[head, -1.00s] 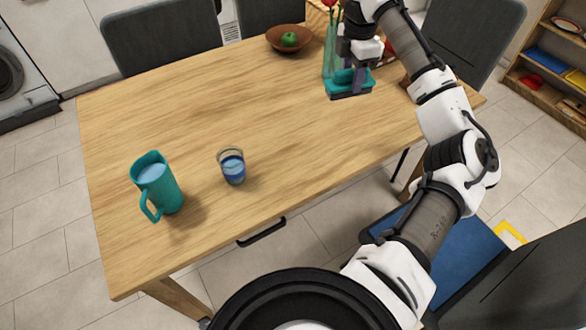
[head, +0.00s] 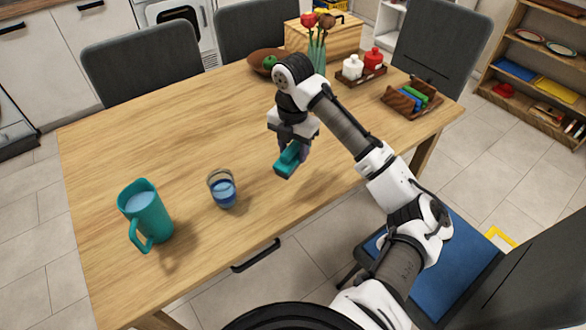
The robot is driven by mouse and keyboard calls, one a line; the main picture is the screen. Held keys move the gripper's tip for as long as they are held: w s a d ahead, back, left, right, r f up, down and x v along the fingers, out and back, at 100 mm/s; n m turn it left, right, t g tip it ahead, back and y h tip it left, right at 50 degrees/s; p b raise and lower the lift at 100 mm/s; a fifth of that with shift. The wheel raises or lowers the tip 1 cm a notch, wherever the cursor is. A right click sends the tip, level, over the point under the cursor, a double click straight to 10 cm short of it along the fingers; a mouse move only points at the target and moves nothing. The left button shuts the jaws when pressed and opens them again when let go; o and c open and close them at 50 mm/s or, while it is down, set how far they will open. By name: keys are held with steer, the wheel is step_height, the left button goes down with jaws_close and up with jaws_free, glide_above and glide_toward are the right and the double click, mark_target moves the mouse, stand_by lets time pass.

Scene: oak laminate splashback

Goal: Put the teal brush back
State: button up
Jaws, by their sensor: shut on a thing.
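The teal brush (head: 288,162) is a small block with a dark underside.
A teal pitcher (head: 148,215) and the glass (head: 222,190) stand at the front left. A bowl with a green apple (head: 269,62), a vase of red flowers (head: 318,48), a wooden box (head: 340,38) and a condiment tray (head: 366,75) stand at the back. The left middle is clear.

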mark_target(293, 144)
steer(key=shift+f+p, duration=0.45)
steer(key=shift+f, duration=3.5)
steer(key=shift+f, duration=0.2)
steer(key=o, duration=1)
steer(key=shift+r, duration=0.15)
step_height(293, 144, up, 12)
steer(key=shift+r+b, duration=0.1)
steer(key=shift+b, duration=0.7)
